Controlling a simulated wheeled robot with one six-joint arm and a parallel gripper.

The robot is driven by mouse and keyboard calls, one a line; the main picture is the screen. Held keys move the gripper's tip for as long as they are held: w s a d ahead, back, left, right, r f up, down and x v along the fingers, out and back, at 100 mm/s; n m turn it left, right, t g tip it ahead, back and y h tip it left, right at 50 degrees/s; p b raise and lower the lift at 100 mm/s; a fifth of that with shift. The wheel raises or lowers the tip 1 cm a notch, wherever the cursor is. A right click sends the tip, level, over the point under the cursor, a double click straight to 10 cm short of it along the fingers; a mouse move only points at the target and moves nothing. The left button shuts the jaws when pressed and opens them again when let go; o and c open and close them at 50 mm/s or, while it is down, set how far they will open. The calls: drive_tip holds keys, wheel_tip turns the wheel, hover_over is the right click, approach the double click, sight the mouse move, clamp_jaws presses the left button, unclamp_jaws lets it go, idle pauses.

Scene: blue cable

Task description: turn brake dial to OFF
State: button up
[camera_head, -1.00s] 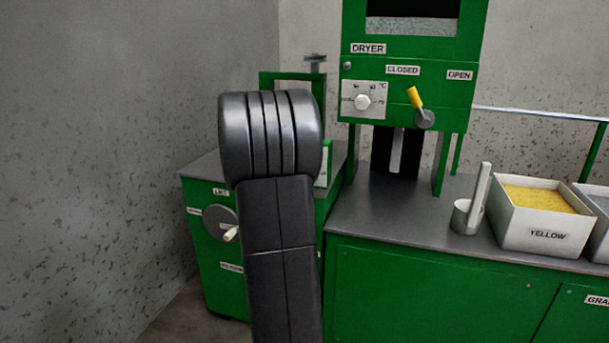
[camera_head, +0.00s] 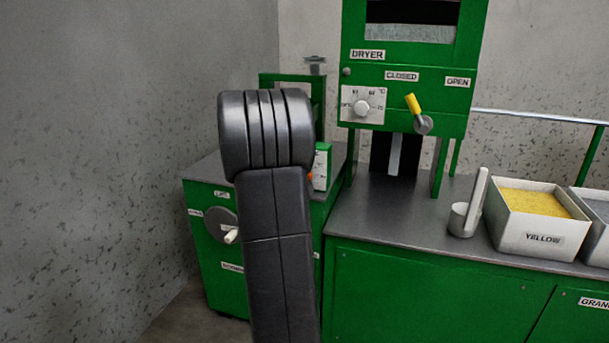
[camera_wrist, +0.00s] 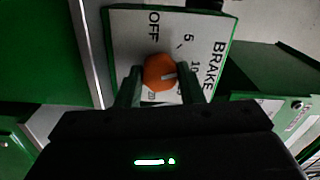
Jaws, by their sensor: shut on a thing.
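In the wrist view the pointer aims to the right, away from OFF, which is printed at the plate's upper left. My gripper (camera_wrist: 160,85) is shut on the dial, one finger on each side. The right finger hides part of the number scale. In the head view only an orange edge of the dial (camera_head: 310,175) shows beside my arm, which hides my gripper.
A green cabinet with a grey handwheel (camera_head: 222,225) stands at left, close to the wall. To the right are the green dryer (camera_head: 400,100) with its yellow-handled lever (camera_head: 412,104), a small cup (camera_head: 461,220) and a box of yellow granules (camera_head: 540,236) on the grey counter (camera_head: 375,225).

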drive_tip(key=shift+a+r+n+p, duration=0.1)
drive_tip(key=shift+n+p, duration=1.95)
drive_tip(key=shift+n, duration=1.95)
drive_tip(key=shift+r+n+p, duration=0.1)
drive_tip(key=shift+n+p, duration=1.9)
drive_tip(key=shift+n, duration=2)
drive_tip(key=shift+f, duration=0.1)
drive_tip(key=o, duration=1)
drive_tip(key=v, duration=1.3)
drive_tip(key=shift+s+p, duration=0.35)
